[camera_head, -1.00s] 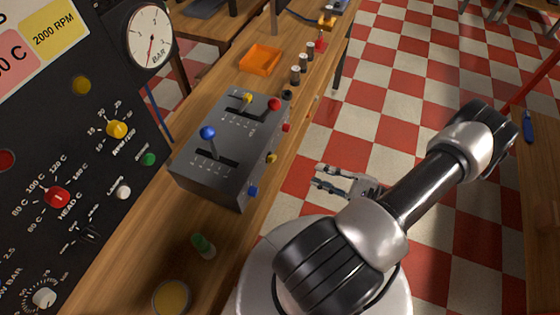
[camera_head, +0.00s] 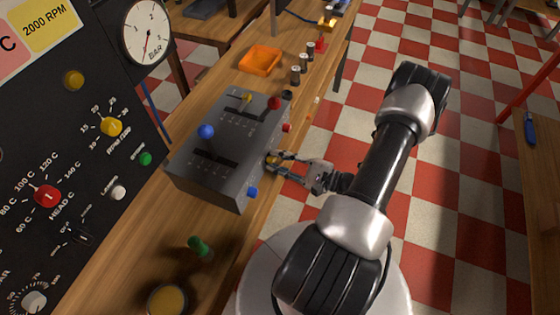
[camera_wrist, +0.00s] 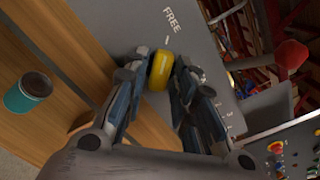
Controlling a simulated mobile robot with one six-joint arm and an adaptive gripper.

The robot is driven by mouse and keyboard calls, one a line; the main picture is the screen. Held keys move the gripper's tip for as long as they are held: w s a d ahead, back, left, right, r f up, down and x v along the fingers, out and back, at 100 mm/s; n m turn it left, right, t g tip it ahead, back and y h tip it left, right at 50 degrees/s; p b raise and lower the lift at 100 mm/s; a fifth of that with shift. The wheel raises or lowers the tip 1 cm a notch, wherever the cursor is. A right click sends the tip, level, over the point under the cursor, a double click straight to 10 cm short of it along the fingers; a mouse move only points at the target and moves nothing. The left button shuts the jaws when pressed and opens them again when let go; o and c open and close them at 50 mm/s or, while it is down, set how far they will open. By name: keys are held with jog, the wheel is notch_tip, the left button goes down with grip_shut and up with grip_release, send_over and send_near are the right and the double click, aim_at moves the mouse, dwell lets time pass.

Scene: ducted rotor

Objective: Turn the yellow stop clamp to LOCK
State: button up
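The yellow stop clamp (camera_head: 272,161) is a small knob on the right side face of the grey lever box (camera_head: 215,190). In the wrist view the clamp (camera_wrist: 160,70) lies between my fingertips, with the word FREE and a short white tick just beyond it. Its long side points roughly toward that tick. The word LOCK is not seen. My gripper (camera_head: 277,165) reaches in from the right, and in the wrist view its two fingers (camera_wrist: 161,82) lie close against both sides of the clamp. The fingers hide parts of its sides.
A blue knob (camera_head: 252,192) and a red knob (camera_head: 287,127) sit on the same face, either side of the clamp. A blue-topped lever (camera_head: 206,131) stands on the box. A green-topped part (camera_head: 199,246) lies on the bench.

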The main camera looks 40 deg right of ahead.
grip_shut()
jog(key=shift+m, duration=0.4)
jog(key=m+p, duration=0.1)
jog(key=m, duration=0.2)
jog(key=m+p, duration=0.1)
jog(key=m, duration=0.3)
jog(key=m+p, duration=0.1)
jog(key=m, duration=0.4)
jog(key=shift+a+m, duration=0.1)
jog(key=shift+m, duration=0.3)
jog(key=m, duration=0.4)
jog(key=shift+m, duration=0.4)
